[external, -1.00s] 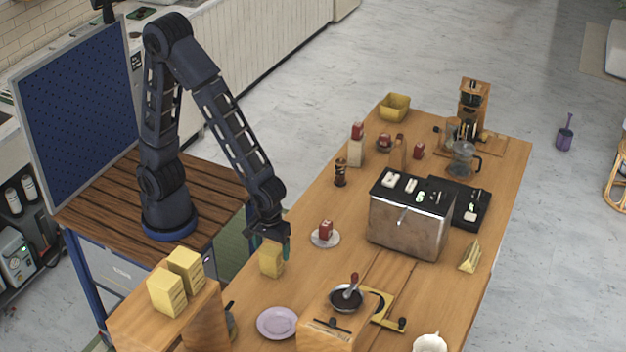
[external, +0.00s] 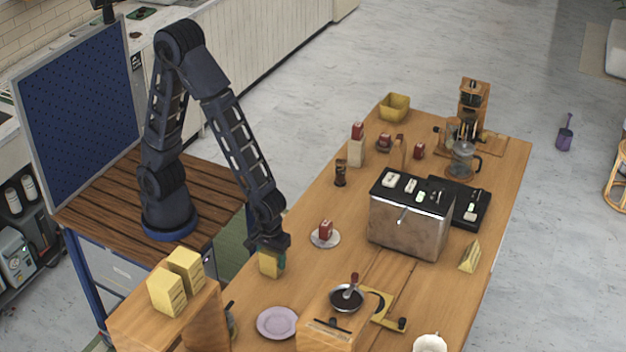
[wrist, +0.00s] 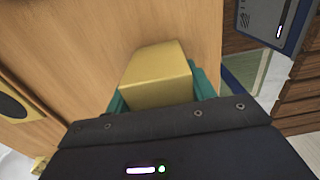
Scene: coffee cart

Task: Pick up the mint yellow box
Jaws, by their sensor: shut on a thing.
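The yellow box (external: 269,265) is at the left edge of the wooden counter, directly under my gripper (external: 270,252). In the wrist view the box (wrist: 158,82) sits between the teal fingers of my gripper (wrist: 157,97), one on each side. My gripper is shut on the box. Its top and one face show; its lower part is hard to judge, so I cannot tell if it is clear of the counter.
Two more yellow boxes (external: 176,282) stand on a wooden block at the lower left. A lilac plate (external: 277,323) lies nearby, and a red item stands on a white saucer (external: 325,239). A metal toaster-like machine (external: 408,222) stands to the right.

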